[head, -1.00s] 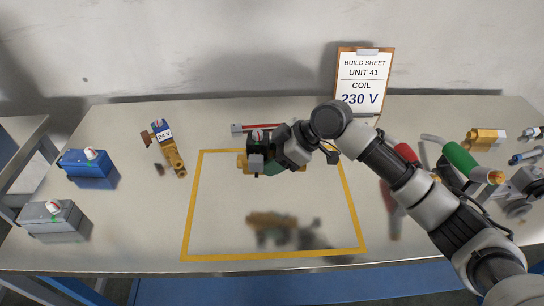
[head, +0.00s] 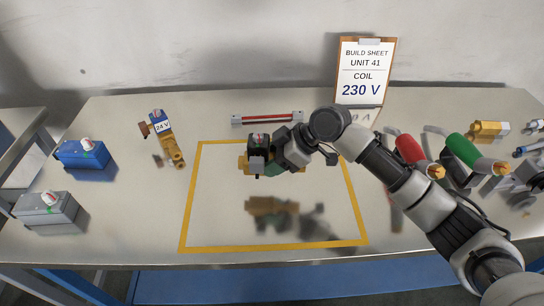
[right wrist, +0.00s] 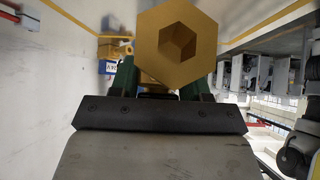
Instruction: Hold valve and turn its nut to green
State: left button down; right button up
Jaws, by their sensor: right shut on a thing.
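My right gripper (head: 280,155) is shut on a brass valve (head: 243,163) with a dark block on top. It holds the valve above the yellow-outlined area, with a shadow below on the table. A small red and green marking (head: 258,138) shows on the dark block. In the right wrist view, a brass hexagonal nut with a hexagonal hole (right wrist: 152,28) faces the camera, between green finger pads. The gripper hides much of the valve. My left gripper is not in view.
A brass valve marked 24 V (head: 174,152), a blue box (head: 78,156) and a grey box (head: 50,212) stand at left. A red bar (head: 267,118) lies behind. Red (head: 410,150) and green (head: 466,150) handles are at right. A clipboard (head: 362,48) reads 230 V.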

jog(key=shift+f+b, duration=1.8)
jog(key=shift+f, duration=1.6)
